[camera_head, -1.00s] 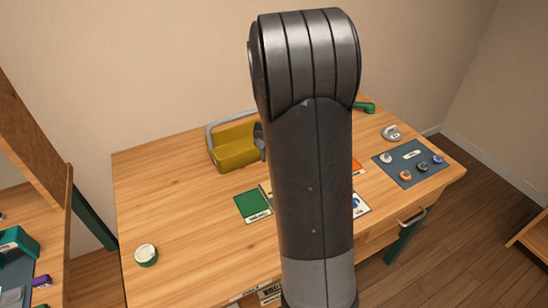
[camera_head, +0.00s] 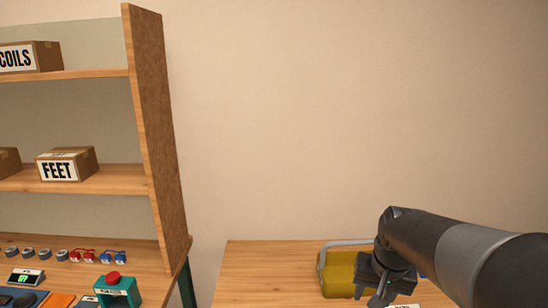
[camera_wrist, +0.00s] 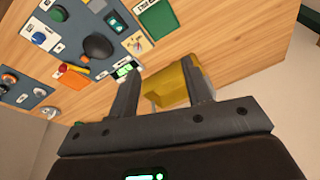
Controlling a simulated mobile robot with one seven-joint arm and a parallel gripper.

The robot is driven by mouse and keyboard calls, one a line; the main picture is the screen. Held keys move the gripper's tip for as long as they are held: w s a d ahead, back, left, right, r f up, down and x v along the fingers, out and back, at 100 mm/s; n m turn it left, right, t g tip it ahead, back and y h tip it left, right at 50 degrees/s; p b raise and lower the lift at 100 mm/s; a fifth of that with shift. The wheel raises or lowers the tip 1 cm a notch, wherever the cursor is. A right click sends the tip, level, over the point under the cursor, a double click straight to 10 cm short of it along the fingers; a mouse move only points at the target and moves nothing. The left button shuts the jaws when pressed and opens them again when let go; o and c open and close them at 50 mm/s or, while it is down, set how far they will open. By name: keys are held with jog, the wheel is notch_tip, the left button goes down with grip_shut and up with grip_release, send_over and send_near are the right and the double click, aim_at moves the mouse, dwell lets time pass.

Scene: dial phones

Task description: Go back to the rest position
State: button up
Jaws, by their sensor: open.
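My gripper (camera_wrist: 163,98) is open, with its two dark fingers apart in the wrist view. Nothing is seen held between them. It also shows in the head view (camera_head: 383,290), low on the right at the end of my arm, in front of a yellow bin. The yellow bin (camera_head: 342,276) with a grey handle stands on the wooden table (camera_head: 260,270). In the wrist view the yellow bin (camera_wrist: 172,85) shows behind and between the fingers; I cannot tell how far off it is.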

jog(key=s+a+r+n+t, duration=0.1)
jog(key=s+a+r, duration=0.1)
jog(key=s, duration=0.4)
jog(key=s+a+r+n+t, duration=0.1)
jog(key=s+a+r+n, duration=0.1)
jog(key=s+a, duration=0.2)
jog(key=shift+s+t, duration=0.4)
jog(key=shift+s, duration=1.2)
